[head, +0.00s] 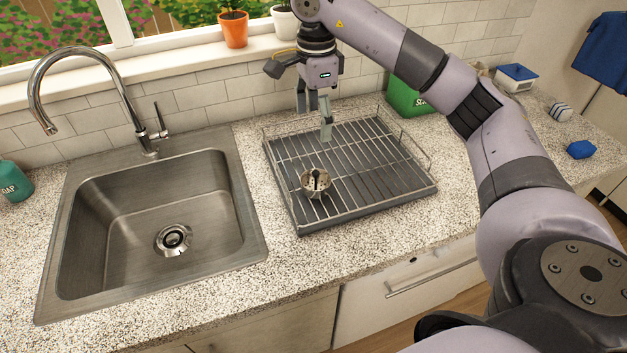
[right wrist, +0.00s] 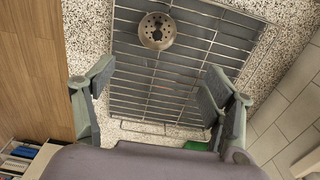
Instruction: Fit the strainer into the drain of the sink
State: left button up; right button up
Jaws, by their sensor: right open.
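The strainer (head: 316,182), a small round metal basket with a dark centre post, stands on the wire dish rack (head: 405,187) near its left side. In the right wrist view the strainer (right wrist: 157,31) shows as a perforated disc at the top, beyond the fingertips. My right gripper (head: 314,114) is open and empty, pointing down above the back left part of the rack, apart from the strainer. Its two fingers also show spread in the right wrist view (right wrist: 152,104). The steel sink (head: 130,215) is at the left, with its round drain (head: 173,240) in the floor. My left gripper is not in view.
A curved faucet (head: 90,52) and its handle stand behind the sink. A soap bottle (head: 14,182) is at the far left. A green box (head: 405,97) stands behind the rack; a blue sponge (head: 580,149) lies right. Speckled counter is clear in front of the rack.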

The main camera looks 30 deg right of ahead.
aim_at(316, 172)
notch_tip(316, 172, down, 11)
jog(key=p, duration=0.3)
jog(key=shift+a+f, duration=0.1)
jog(key=shift+f, duration=0.05)
jog(key=shift+s+f+p, duration=0.1)
jog(key=shift+f+p, duration=0.15)
jog(key=shift+p, duration=0.25)
notch_tip(316, 172, down, 4)
jog(key=shift+s+r+p, duration=0.15)
jog(key=shift+r+p, duration=0.05)
jog(key=shift+p, duration=0.9)
jog(key=shift+f, duration=0.6)
jog(key=shift+c, duration=0.4)
jog(key=c, duration=1.2)
jog(key=shift+o, duration=0.2)
jog(key=shift+r, duration=0.1)
